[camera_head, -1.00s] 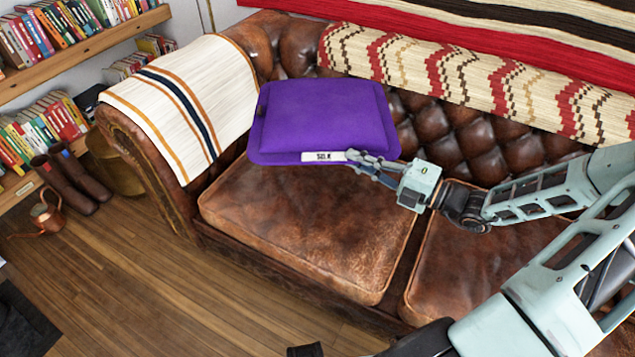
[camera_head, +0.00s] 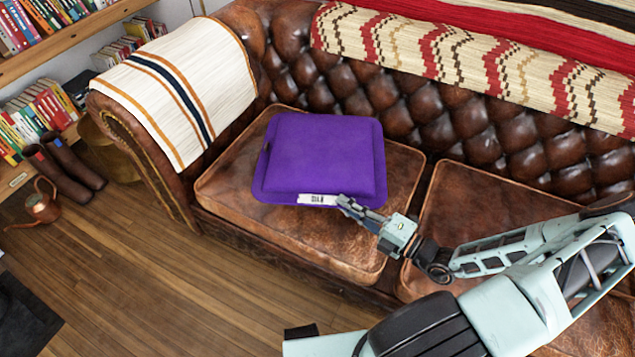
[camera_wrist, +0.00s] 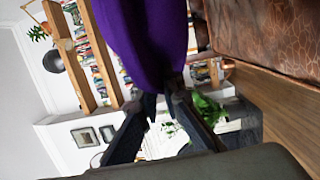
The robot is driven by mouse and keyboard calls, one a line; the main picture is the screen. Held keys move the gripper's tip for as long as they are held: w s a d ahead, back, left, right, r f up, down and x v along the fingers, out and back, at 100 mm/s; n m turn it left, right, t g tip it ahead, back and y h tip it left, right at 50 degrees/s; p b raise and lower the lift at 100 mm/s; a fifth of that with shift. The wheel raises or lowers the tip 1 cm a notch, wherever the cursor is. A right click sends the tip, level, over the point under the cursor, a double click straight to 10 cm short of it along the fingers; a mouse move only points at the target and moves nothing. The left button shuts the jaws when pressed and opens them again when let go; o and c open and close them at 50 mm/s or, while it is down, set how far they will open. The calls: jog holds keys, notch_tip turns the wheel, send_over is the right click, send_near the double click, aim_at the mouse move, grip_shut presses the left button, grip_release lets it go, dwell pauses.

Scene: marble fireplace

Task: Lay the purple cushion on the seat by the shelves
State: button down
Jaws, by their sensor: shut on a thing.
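The purple cushion (camera_head: 325,155) is flat and level over the left seat (camera_head: 225,180) of the brown leather sofa, the seat nearest the shelves (camera_head: 80,50). A white label shows on its front edge. My gripper (camera_head: 345,201) is shut on that front edge, just right of the label. In the wrist view the cushion (camera_wrist: 150,35) hangs between the finger ends of my gripper (camera_wrist: 165,95), and the seat side (camera_wrist: 270,40) is beside it. I cannot tell whether the cushion's underside touches the seat.
A striped throw (camera_head: 180,90) covers the left armrest, and a patterned blanket (camera_head: 470,60) lies along the backrest. The right seat (camera_head: 480,210) is bare.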

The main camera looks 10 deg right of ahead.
jog(key=w+a+f, duration=0.1)
jog(key=w, duration=0.1)
jog(key=w+a+f+b, duration=0.1)
jog(key=w, duration=0.2)
jog(key=w+a+f+b, duration=0.1)
jog(key=w+f, duration=0.1)
jog(key=shift+w+a, duration=0.15)
jog(key=shift+w, duration=0.15)
jog(key=w+f+b, duration=0.1)
jog(key=f, duration=0.1)
jog(key=w+a+f, duration=0.1)
jog(key=w+f, duration=0.1)
jog(key=shift+w+a+b, duration=0.1)
jog(key=shift+b, duration=0.25)
jog(key=shift+w+a+f, duration=0.1)
jog(key=shift+w+f, duration=0.2)
jog(key=shift+f, duration=0.15)
jog(key=shift+w+f+b, duration=0.15)
jog(key=shift+f+b, duration=0.75)
jog(key=shift+f, duration=0.7)
jog(key=shift+f, duration=0.15)
jog(key=c, duration=2.1)
grip_release()
